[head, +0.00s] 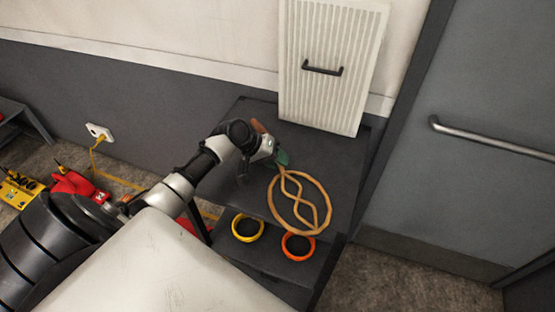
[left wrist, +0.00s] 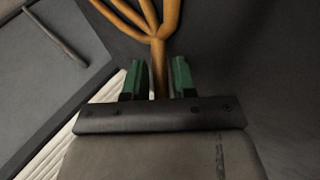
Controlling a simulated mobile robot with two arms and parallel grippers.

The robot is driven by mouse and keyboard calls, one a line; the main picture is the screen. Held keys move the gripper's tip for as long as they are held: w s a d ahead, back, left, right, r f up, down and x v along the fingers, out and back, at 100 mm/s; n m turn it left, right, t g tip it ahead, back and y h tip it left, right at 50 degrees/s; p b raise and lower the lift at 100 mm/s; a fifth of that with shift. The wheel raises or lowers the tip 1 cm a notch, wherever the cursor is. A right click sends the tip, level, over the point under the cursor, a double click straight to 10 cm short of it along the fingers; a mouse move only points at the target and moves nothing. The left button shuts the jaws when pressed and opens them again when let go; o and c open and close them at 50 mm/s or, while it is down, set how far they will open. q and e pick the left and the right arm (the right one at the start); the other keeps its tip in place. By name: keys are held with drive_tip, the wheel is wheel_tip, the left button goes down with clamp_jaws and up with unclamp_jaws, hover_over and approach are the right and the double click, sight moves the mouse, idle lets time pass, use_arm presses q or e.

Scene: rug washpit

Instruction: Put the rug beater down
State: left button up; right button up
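The rug beater (head: 300,201) is tan, with a looped, woven head and a brown handle end. It is over the dark top shelf of a rack (head: 333,152), its head at the front edge. I cannot tell whether it lies fully on the shelf. My left gripper (head: 281,158), with green fingertips, is at its handle. In the left wrist view the handle of the beater (left wrist: 159,70) runs between the two fingers of my left gripper (left wrist: 159,78), with a narrow gap on each side. The gripper is open around it. My right gripper is not in view.
A ribbed white panel (head: 331,65) with a black handle stands at the back of the shelf. A yellow ring (head: 235,232) and an orange ring (head: 285,241) show on the lower shelf. A grey door (head: 470,90) is to the right.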

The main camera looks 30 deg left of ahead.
use_arm(q)
drive_tip(key=b+v, duration=0.2)
drive_tip(key=v, duration=1)
drive_tip(key=shift+a, duration=0.15)
